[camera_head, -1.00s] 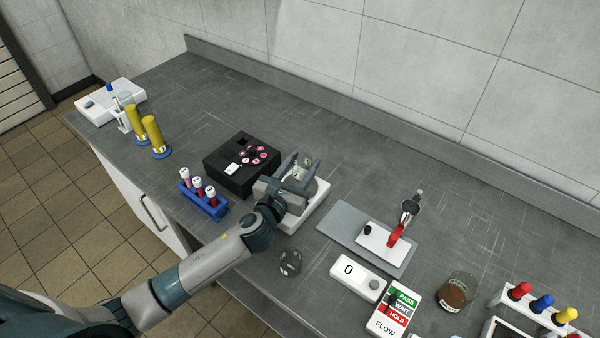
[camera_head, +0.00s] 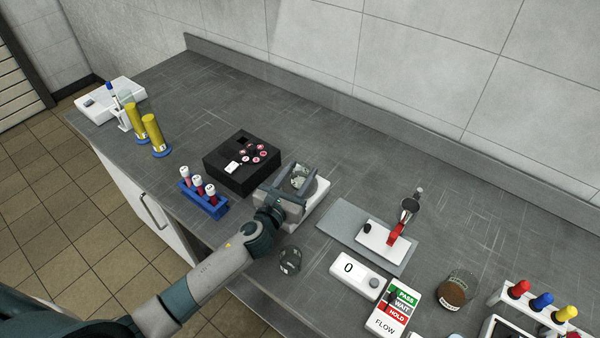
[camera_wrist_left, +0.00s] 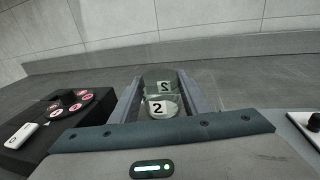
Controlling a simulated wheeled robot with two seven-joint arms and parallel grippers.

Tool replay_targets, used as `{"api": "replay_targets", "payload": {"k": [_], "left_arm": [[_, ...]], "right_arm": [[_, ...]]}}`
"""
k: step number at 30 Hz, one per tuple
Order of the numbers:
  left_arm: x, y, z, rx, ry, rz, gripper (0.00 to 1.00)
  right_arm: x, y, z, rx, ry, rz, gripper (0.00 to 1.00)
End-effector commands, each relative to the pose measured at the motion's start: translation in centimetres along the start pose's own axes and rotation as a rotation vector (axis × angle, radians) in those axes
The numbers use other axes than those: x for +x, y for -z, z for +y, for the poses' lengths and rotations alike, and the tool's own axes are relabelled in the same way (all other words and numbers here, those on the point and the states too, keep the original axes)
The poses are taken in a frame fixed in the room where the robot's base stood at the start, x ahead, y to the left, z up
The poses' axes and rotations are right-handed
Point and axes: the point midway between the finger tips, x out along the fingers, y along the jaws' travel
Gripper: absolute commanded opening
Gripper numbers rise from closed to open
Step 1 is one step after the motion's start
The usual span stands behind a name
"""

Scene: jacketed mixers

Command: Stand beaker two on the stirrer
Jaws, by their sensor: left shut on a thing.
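My left gripper (camera_head: 297,181) is shut on beaker two (camera_head: 299,176), a small clear beaker. In the left wrist view the beaker (camera_wrist_left: 161,104) sits between the two fingers and shows white labels with the number 2. The stirrer (camera_head: 319,200), a white flat unit, lies beneath and around the gripper, partly hidden by it. The beaker is over the stirrer's plate; whether its base touches it I cannot tell. My right gripper is in neither view.
A black block with round pink-marked tops (camera_head: 243,163) stands close left of the gripper. A blue rack of tubes (camera_head: 204,203) is at the left front. A dark glass beaker (camera_head: 289,260) stands near the front edge. A grey plate (camera_head: 345,222) lies to the right.

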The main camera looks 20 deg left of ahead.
Motion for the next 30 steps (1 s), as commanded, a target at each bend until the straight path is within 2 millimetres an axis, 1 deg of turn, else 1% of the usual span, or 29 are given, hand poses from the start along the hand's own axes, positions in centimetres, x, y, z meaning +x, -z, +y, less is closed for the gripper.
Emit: {"api": "replay_targets", "payload": {"k": [5, 9, 10, 11, 12, 20, 25, 30], "left_arm": [[0.0, 0.0, 0.0, 0.001, 0.0, -0.001, 0.16], [0.0, 0.4, 0.0, 0.001, 0.0, 0.0, 0.16], [0.0, 0.2, 0.0, 0.001, 0.0, 0.0, 0.49], [0.0, 0.2, 0.0, 0.001, -0.001, 0.0, 0.56], [0.0, 0.2, 0.0, 0.001, -0.001, 0.0, 0.61], [0.0, 0.2, 0.0, 0.001, -0.001, 0.0, 0.61], [-0.1, -0.1, 0.0, 0.001, -0.001, 0.0, 0.61], [-1.7, 0.1, 0.1, 0.002, -0.001, 0.001, 0.61]], "right_arm": [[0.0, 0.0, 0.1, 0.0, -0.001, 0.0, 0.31], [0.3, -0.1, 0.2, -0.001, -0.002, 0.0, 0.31], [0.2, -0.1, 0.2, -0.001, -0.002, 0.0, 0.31], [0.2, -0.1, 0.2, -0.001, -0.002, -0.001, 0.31], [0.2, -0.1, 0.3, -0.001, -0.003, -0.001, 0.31], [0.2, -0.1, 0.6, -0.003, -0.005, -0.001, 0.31], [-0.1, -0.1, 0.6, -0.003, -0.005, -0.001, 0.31], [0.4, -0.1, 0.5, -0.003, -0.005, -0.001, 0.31]]}}
